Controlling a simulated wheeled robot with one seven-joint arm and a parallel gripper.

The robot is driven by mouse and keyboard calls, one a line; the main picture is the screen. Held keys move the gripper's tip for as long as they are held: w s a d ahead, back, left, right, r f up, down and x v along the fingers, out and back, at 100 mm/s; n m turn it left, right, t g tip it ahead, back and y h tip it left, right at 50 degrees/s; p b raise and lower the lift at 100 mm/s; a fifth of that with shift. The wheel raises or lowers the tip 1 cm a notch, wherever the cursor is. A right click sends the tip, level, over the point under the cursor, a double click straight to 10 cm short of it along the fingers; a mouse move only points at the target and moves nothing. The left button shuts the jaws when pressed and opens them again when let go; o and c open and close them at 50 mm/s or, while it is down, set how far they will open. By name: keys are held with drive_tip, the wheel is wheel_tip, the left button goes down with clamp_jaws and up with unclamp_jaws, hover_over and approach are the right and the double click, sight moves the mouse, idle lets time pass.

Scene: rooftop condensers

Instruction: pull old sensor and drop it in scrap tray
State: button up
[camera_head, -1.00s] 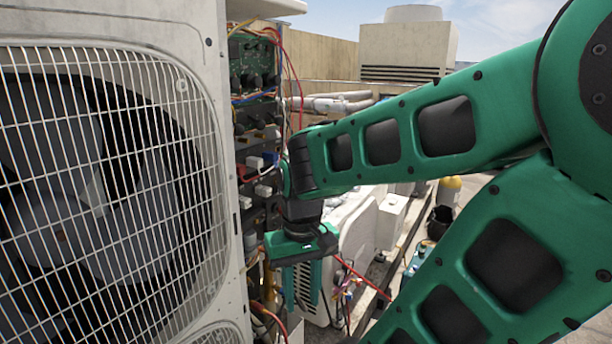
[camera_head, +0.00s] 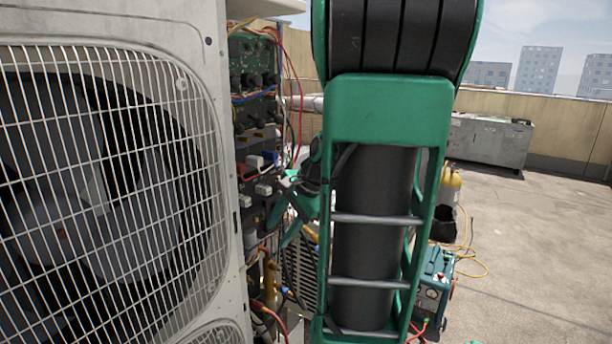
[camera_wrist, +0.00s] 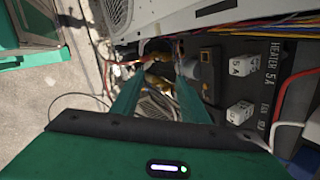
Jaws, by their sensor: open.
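My gripper (camera_head: 279,230) is open beside the condenser's exposed electrical side in the head view, partly hidden by my arm. In the wrist view its two green fingers (camera_wrist: 157,80) are spread apart, with brass fittings visible between and beyond them. A grey cylindrical part (camera_wrist: 187,67), possibly the old sensor, sits against a dark block just beside the right finger's tip. A pale cylindrical part (camera_head: 250,238) shows low on the panel in the head view; I cannot tell whether it is the same part. I cannot make out a scrap tray.
The condenser (camera_head: 208,150) with its fan grille fills the left. Loose red wires (camera_head: 290,85) hang by the wiring panel (camera_head: 250,130). A teal machine (camera_head: 435,285) stands at right; open roof floor lies beyond.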

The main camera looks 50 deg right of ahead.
drive_tip(key=w+d+r+m+t, duration=0.1)
drive_tip(key=d+r+m+t, duration=0.35)
drive_tip(key=d+m, duration=0.3)
drive_tip(key=w+d+r+m+t, duration=0.1)
drive_tip(key=d+r+m+t, duration=0.2)
drive_tip(key=d+r+m, duration=0.5)
drive_tip(key=shift+n, duration=0.45)
drive_tip(key=x, duration=0.3)
drive_tip(key=f+x, duration=0.1)
drive_tip(key=x, duration=0.3)
drive_tip(key=d+x, duration=0.1)
drive_tip(key=x, duration=0.3)
drive_tip(key=shift+s+f, duration=0.3)
drive_tip(key=shift+f, duration=0.1)
drive_tip(key=shift+a, duration=0.1)
clamp_jaws()
